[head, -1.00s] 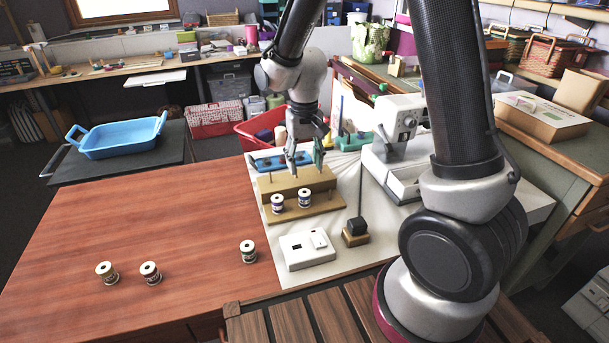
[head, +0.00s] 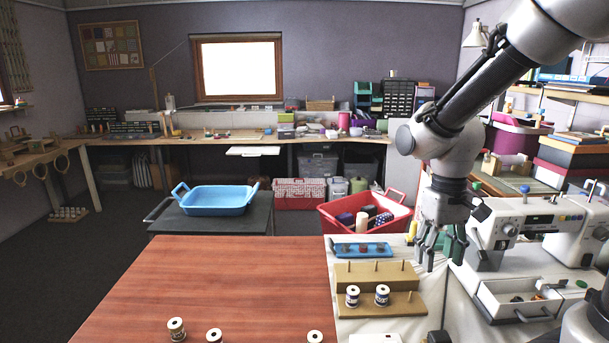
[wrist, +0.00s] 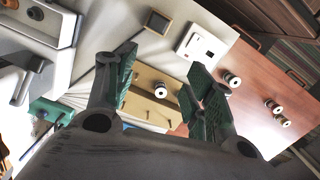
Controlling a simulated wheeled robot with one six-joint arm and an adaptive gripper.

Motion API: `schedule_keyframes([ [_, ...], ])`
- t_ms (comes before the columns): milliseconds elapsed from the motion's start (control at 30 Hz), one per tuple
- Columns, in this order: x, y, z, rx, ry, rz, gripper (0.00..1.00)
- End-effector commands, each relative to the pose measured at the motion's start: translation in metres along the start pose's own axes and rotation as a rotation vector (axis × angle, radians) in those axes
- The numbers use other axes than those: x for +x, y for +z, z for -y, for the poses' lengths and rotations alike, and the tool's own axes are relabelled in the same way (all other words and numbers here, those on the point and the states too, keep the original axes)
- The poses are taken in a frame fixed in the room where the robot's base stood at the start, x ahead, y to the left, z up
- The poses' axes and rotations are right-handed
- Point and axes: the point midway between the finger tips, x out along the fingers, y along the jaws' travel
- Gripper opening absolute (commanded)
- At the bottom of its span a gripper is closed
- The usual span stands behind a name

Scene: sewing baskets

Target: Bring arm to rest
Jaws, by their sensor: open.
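My gripper (head: 438,258) hangs fingers-down from my raised arm, open and empty. In the head view it appears to the right of the wooden spool rack (head: 408,301), in front of the sewing machine. In the wrist view its two green-padded fingers (wrist: 163,78) are spread apart with nothing held between them. Two white-ended spools (head: 352,297) (head: 382,295) stand on the rack's front step; one also shows in the wrist view (wrist: 160,91). Three more spools stand on the red-brown table (head: 215,285), cut off by the head view's lower edge.
The sewing machine (head: 510,222) and its open white drawer (head: 515,309) are at the right. A blue tray (head: 361,250) lies behind the rack, with a red bin (head: 338,223) beyond. A blue basket (head: 216,200) sits on a dark cart. The table's middle is clear.

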Motion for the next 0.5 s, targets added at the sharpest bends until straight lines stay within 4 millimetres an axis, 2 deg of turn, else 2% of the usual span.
schedule_keyframes([
  [33,-0.014,0.015,-0.007,0.006,-0.004,-0.031,0.53],
  [100,-0.029,0.035,-0.017,0.015,-0.006,-0.07,0.53],
  [300,-0.064,0.089,-0.038,0.071,-0.005,-0.21,0.53],
  [500,-0.089,0.122,-0.052,0.15,0.009,-0.37,0.53],
])
